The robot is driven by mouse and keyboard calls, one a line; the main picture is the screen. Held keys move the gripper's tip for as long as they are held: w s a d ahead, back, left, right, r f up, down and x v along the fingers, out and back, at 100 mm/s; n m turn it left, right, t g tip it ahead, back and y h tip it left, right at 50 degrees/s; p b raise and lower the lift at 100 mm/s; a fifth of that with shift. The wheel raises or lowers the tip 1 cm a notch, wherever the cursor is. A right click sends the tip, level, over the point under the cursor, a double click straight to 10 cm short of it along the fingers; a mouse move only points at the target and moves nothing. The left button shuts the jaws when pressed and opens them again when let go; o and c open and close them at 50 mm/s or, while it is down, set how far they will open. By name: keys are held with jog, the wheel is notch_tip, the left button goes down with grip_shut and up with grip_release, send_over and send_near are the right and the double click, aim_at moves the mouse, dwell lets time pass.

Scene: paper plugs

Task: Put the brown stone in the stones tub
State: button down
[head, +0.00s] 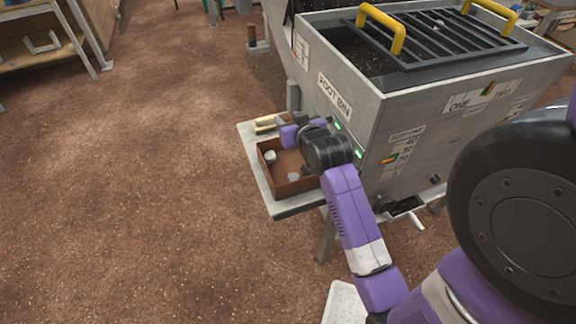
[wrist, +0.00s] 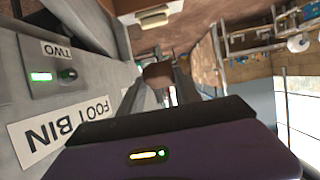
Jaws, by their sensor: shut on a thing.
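My gripper (wrist: 158,88) is shut on a brown stone (wrist: 157,71), which shows as a brown lump between the two fingers in the wrist view. In the head view my gripper is at the far edge of a brown open-topped tub (head: 267,178), and the stone there is hidden or too small to make out. The tub stands on a small pale side table (head: 252,160) and has a few pale stones (head: 270,157) in it. I see no label on the tub.
A big grey bin marked FOOT BIN (head: 335,97) stands right beside the side table, close to my arm. It has a black grate (head: 435,40) with yellow handles. A pale yellow object (head: 266,122) lies behind the tub. The brown floor at left is clear.

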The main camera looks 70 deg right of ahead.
jog(key=b, duration=0.2)
send_over(288, 165)
jog(key=s+a, duration=0.1)
jog(key=a, duration=0.2)
notch_tip(288, 165, down, 17)
jog(key=shift+s+f, duration=0.1)
